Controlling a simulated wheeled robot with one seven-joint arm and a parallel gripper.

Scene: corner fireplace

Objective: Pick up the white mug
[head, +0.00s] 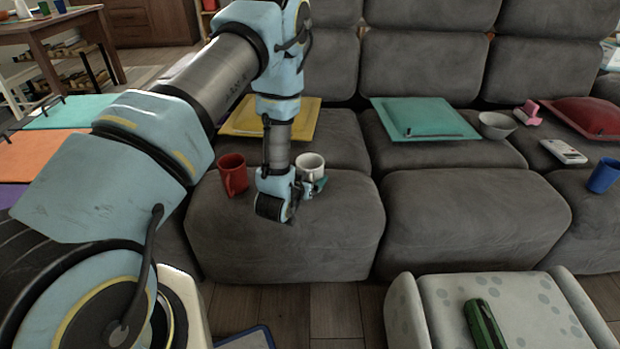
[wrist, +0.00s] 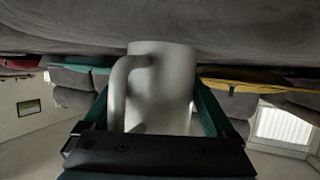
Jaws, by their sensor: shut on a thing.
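The white mug (head: 310,163) is on the left part of the grey sofa in the head view, partly hidden by my gripper (head: 309,184). In the wrist view the white mug (wrist: 160,85) fills the middle, with its handle on the left side. My gripper (wrist: 155,110) has one dark green finger on each side of the mug and is shut on it. The mug's rim lies close to the grey sofa surface in the wrist view, which looks upside down. I cannot tell whether the mug touches the seat.
A red mug (head: 232,174) stands just left of my gripper. A yellow cushion (head: 240,118) and a teal cushion (head: 424,119) lie behind. A grey bowl (head: 497,125), a white device (head: 563,151) and a blue cup (head: 604,176) are farther right. The middle seat (head: 470,215) is clear.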

